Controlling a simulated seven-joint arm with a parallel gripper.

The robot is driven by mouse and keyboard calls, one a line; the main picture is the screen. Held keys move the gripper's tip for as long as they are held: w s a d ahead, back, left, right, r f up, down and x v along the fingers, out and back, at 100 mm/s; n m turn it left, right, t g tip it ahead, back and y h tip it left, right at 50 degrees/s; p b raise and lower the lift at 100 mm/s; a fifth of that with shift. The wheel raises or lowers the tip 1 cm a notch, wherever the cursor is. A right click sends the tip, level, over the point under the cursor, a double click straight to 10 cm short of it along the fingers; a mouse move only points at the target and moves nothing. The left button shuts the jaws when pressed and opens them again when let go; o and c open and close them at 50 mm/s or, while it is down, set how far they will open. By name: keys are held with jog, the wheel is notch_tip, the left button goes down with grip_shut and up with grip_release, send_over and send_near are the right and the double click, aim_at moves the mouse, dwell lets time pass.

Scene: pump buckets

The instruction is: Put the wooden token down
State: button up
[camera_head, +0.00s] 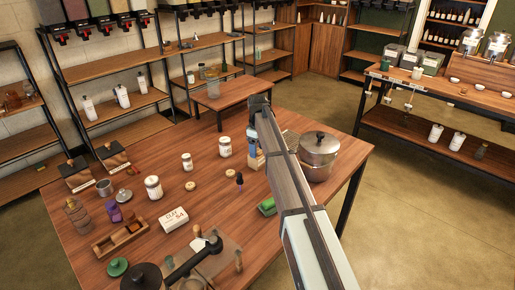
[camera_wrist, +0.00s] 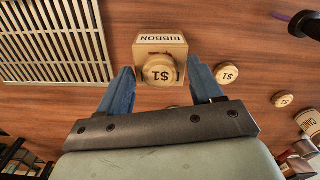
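A round wooden token marked $1 (camera_wrist: 159,70) rests on a light box labelled RIBBON (camera_wrist: 160,40) in the wrist view. My gripper (camera_wrist: 161,66) is open, with one blue finger on each side of the token and clear gaps to it. The fingers are near the box's sides; I cannot tell whether they touch the box. In the head view my gripper (camera_head: 253,138) points down over the box (camera_head: 256,161), and the token there is hidden. Two more $1 tokens (camera_wrist: 227,74) (camera_wrist: 283,100) lie on the table to the right in the wrist view.
A slatted rack (camera_wrist: 55,40) lies close on the left in the wrist view. A lidded steel pot (camera_head: 319,155) stands right of my arm in the head view.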

jog(key=shift+r, duration=0.1)
notch_tip(320, 180, up, 12)
dwell(0.7)
dwell(2.4)
